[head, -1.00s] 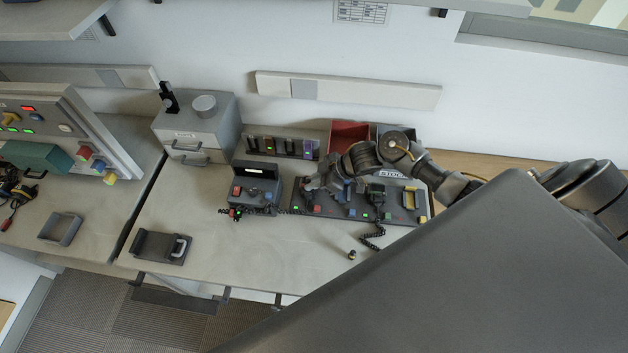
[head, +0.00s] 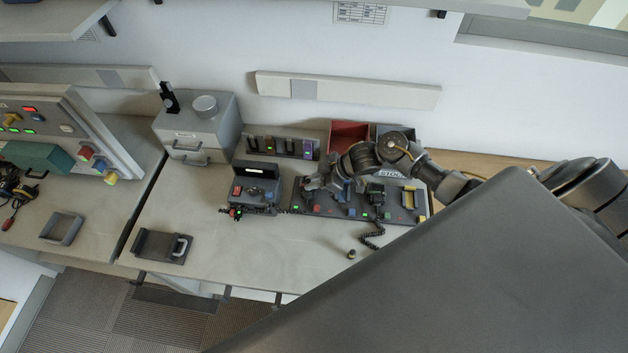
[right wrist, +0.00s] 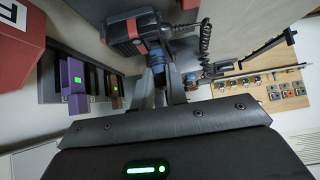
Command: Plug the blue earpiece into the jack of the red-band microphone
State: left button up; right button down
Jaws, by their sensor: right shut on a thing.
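My right gripper (head: 314,184) reaches in from the right over the left part of the dark board (head: 330,211). In the right wrist view, its fingers (right wrist: 162,84) are shut on a small blue piece, which looks like the blue earpiece (right wrist: 172,76) and is mostly hidden between them. Just beyond the fingertips is a black microphone with a red band (right wrist: 128,38). It looks close to the held piece; I cannot tell whether they touch, and its jack is hidden. A coiled black cord (right wrist: 205,40) hangs beside it. My left gripper is not in view.
A radio unit (head: 256,190) stands left of the board. Another black microphone (head: 376,191) with a coiled cord sits on the board's right part. Behind are a charger rack (head: 282,147) and a red bin (head: 348,136).

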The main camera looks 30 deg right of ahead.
jog(key=shift+f, duration=0.6)
dwell(1.0)
jog(key=c, duration=1.6)
grip_release()
jog(key=shift+o, duration=1.4)
jog(key=shift+f, duration=0.2)
jog(key=shift+s+a, duration=0.1)
jog(key=shift+s, duration=0.05)
jog(key=b+v, duration=0.2)
jog(key=v, duration=0.9)
jog(key=shift+w+r, duration=0.15)
jog(key=shift+w, duration=0.15)
jog(key=shift+d, duration=0.2)
